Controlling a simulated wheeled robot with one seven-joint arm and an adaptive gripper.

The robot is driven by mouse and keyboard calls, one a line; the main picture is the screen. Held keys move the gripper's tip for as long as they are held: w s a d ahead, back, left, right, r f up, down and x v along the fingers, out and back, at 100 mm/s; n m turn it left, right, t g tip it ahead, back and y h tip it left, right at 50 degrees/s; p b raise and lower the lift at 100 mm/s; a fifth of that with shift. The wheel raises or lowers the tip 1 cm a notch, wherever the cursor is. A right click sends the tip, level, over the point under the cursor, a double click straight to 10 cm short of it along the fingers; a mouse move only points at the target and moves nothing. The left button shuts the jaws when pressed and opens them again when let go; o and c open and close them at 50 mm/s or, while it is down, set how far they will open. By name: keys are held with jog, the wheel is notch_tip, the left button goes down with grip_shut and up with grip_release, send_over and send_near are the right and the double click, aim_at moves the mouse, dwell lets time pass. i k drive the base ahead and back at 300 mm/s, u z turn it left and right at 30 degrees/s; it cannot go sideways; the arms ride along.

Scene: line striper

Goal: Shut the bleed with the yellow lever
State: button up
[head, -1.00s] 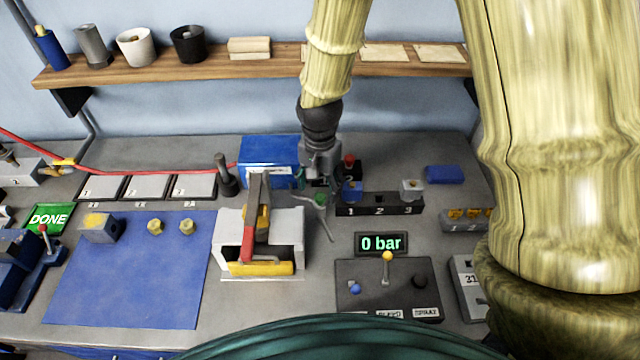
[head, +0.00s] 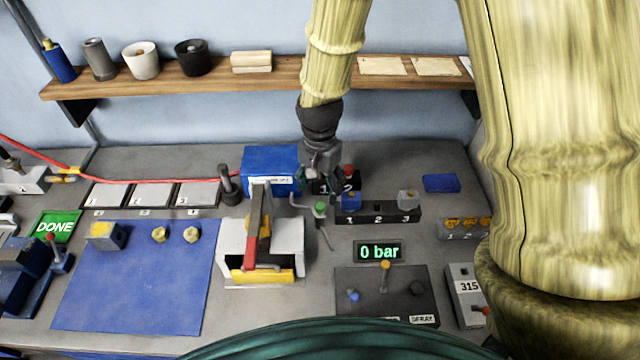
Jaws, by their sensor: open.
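The yellow lever (head: 384,270) stands upright on a dark control panel (head: 410,278) at the lower middle of the head view. The panel also carries a blue knob (head: 353,295) and a black knob (head: 417,288). A display above it (head: 379,251) reads 0 bar. The label under the lever is mostly hidden by my own body at the bottom edge. My gripper (head: 320,186) is open and points down behind the panel, above and behind a small green-topped part (head: 320,208). It is well apart from the lever, and I see nothing held in it.
A white housing with a red-and-yellow handle (head: 290,238) stands left of the panel. A numbered black rack (head: 378,218) with blocks sits behind the panel. A grey box marked 315 (head: 466,287) is at its right. A blue mat (head: 130,290) lies at the left.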

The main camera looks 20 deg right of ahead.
aim_at(385, 265)
jog(key=k, duration=1.5)
